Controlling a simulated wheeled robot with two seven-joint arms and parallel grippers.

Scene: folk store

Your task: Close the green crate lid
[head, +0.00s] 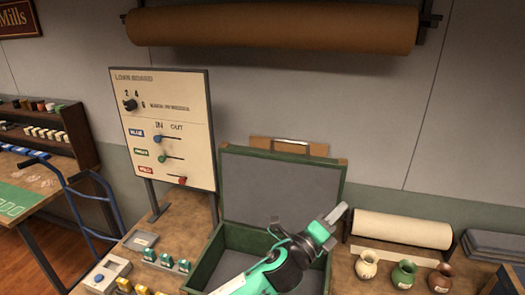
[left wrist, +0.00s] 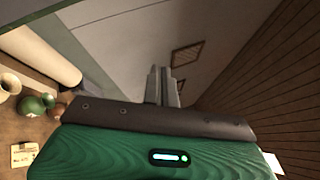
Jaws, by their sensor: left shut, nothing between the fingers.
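The green crate (head: 208,262) stands on the table with its grey inside showing. Its lid (head: 283,188) is open and raised at the back, with a green rim, grey lining and brown corners. My left gripper (head: 338,213) is shut and empty. In the head view it overlaps the lid's lower right edge, and my arm covers part of the crate's inside. I cannot tell whether it touches the lid. The shut fingers also show in the left wrist view (left wrist: 165,84). My right gripper is not in view.
A control board (head: 165,120) stands left of the crate. A paper roll (head: 400,229) lies to the right, with a cream jar (head: 367,266), a green jar (head: 404,274) and a brown jar (head: 441,278) in front. Small blocks (head: 166,260) and a tray (head: 100,275) sit to the left.

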